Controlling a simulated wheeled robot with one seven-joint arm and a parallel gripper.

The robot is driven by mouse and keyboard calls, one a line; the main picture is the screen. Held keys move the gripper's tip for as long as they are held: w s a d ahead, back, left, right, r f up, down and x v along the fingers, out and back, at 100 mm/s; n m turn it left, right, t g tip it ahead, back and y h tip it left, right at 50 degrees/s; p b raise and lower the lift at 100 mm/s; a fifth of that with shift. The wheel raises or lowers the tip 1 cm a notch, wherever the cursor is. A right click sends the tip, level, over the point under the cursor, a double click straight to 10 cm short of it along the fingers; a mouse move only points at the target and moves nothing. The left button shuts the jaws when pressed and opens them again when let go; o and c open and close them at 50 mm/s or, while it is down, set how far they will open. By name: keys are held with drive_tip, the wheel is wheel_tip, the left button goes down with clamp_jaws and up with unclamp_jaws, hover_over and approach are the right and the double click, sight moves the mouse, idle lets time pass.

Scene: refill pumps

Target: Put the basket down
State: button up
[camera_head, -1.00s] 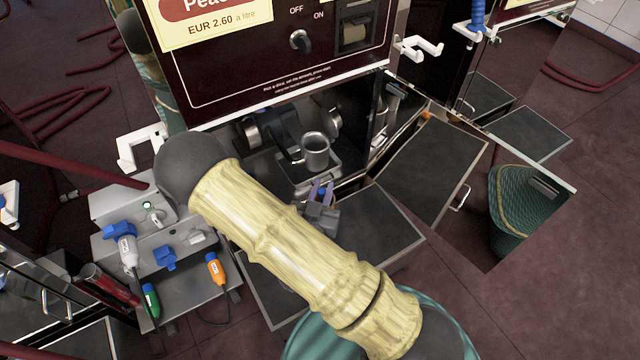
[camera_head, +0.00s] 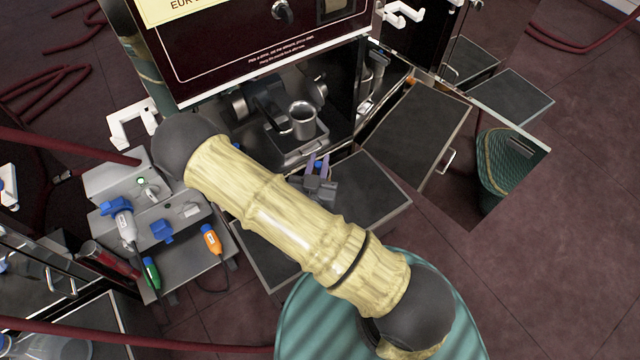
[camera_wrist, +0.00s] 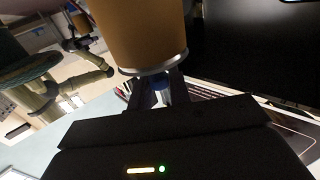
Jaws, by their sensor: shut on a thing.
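The basket, a small metal cup (camera_head: 303,121), is upright in the machine's lower bay, over a small silver tray (camera_head: 305,150). I cannot tell whether it touches the tray. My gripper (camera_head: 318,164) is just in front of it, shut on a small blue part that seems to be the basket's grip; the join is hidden. In the wrist view the basket (camera_wrist: 140,35) is a tan-lit cylinder with a bright metal rim, right beyond my fingers (camera_wrist: 158,92). The blue part shows between them.
A maroon machine (camera_head: 250,50) stands over the bay. Dark open flaps (camera_head: 415,135) lie to the right, beside a mirror-like panel (camera_head: 490,185). At left, a grey stand (camera_head: 165,215) holds blue, green and orange-tipped nozzles. Red hoses (camera_head: 60,140) run along the left.

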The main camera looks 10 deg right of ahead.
drive_tip(key=w+d+n+y, duration=0.1)
drive_tip(key=w+d, duration=0.5)
drive_tip(key=w, duration=0.6)
drive_tip(key=shift+d, duration=0.35)
